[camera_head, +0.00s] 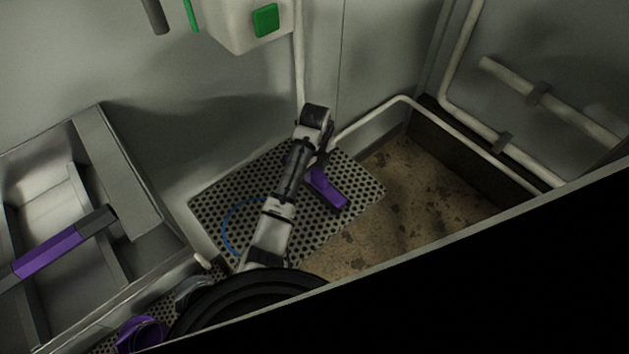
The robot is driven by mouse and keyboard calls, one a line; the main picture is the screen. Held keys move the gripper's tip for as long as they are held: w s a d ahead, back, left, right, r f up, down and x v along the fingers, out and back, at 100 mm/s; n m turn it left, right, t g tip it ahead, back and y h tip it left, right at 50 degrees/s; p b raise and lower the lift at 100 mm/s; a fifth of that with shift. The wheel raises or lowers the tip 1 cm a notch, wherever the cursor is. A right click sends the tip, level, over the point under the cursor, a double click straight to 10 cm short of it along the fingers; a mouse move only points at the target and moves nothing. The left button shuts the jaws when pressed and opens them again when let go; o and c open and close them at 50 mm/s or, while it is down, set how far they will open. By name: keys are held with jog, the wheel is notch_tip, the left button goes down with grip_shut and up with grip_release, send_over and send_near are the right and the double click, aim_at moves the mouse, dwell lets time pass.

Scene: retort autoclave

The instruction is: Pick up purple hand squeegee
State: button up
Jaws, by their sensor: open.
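A purple tool, apparently the hand squeegee (329,190), lies on a perforated mat (362,190) near the middle of the view. Its upper left part is hidden behind my arm, and a little purple shows on the arm's other side. My arm reaches up over the mat, and my gripper (325,158) is at its far end, just above the purple tool in the picture. The gripper is open, but its fingers are small and dark. I cannot tell whether they touch the tool.
A grey metal basin (120,185) stands at left with a purple and black bar (50,255) across it. A purple round item (140,334) is at the bottom left. A thin blue loop (227,225) lies on the mat. Pipes and walls close in the back; stained brown floor (420,205) lies right.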

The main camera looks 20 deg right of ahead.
grip_shut()
jog(key=shift+r, duration=0.1)
